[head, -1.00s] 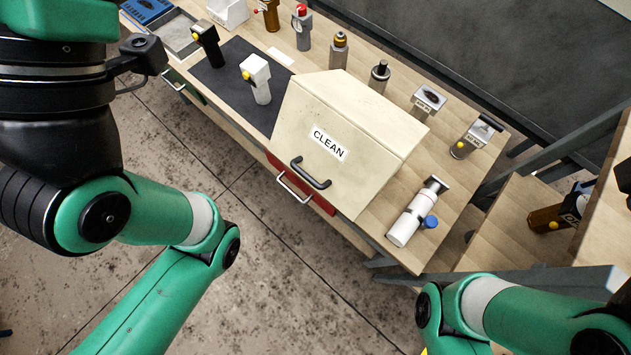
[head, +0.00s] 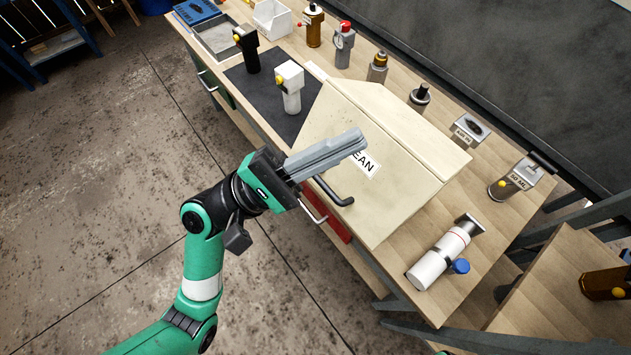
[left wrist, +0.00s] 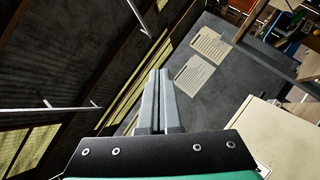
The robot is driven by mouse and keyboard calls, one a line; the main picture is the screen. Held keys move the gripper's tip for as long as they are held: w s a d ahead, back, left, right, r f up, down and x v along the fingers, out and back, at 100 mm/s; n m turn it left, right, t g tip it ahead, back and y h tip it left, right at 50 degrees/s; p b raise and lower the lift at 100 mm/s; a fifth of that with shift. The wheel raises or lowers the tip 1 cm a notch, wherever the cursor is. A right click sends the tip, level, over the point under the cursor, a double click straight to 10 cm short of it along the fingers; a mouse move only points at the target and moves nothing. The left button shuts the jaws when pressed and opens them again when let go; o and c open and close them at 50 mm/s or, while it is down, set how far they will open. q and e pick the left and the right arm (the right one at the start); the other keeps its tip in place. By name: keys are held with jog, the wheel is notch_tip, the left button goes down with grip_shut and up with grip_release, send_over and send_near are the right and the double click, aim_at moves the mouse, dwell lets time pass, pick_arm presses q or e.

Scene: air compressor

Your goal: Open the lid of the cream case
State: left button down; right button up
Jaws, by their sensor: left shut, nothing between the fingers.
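The cream case (head: 405,195) sits on the wooden bench with its sloped front lid down. A black handle (head: 333,192) is on the lid's lower part, and a CLEAN label is partly hidden behind my left gripper. My left gripper (head: 362,138) is shut and empty, its fingers together in front of the lid near the label, above the handle. I cannot tell whether it touches the lid. In the left wrist view the shut fingers (left wrist: 158,75) point past the case, whose cream edge (left wrist: 270,135) shows at the lower right. My right gripper is not in view.
Several bottles and fittings line the bench's back. Open floor lies in front.

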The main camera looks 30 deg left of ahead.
pick_arm(q)
jog(key=s+a+f+n+t+y+b, duration=0.15)
jog(key=f+n, duration=0.25)
jog(key=f, duration=0.4)
jog(key=s+a+f+n+t+y+b, duration=0.1)
jog(key=a+f+n+y+b, duration=0.2)
jog(key=f, duration=0.4)
jog(key=s+a+f+n+t+y+b, duration=0.1)
jog(key=a+f+n+t+b, duration=0.1)
jog(key=f+n, duration=0.45)
jog(key=n+y+b, duration=0.4)
send_near(325, 191)
jog(key=w+d+f, duration=0.2)
jog(key=w, duration=0.3)
jog(key=shift+w+d+r+t+p, duration=0.1)
jog(key=shift+w+r+p, duration=0.15)
jog(key=shift+r, duration=0.3)
jog(key=shift+w+d+r+t+p, duration=0.1)
jog(key=shift+w+r+p, duration=0.1)
jog(key=shift+r+p, duration=0.3)
jog(key=shift+w+d+r+t+p, duration=0.1)
jog(key=shift+w+r+p, duration=0.1)
jog(key=shift+r, duration=0.4)
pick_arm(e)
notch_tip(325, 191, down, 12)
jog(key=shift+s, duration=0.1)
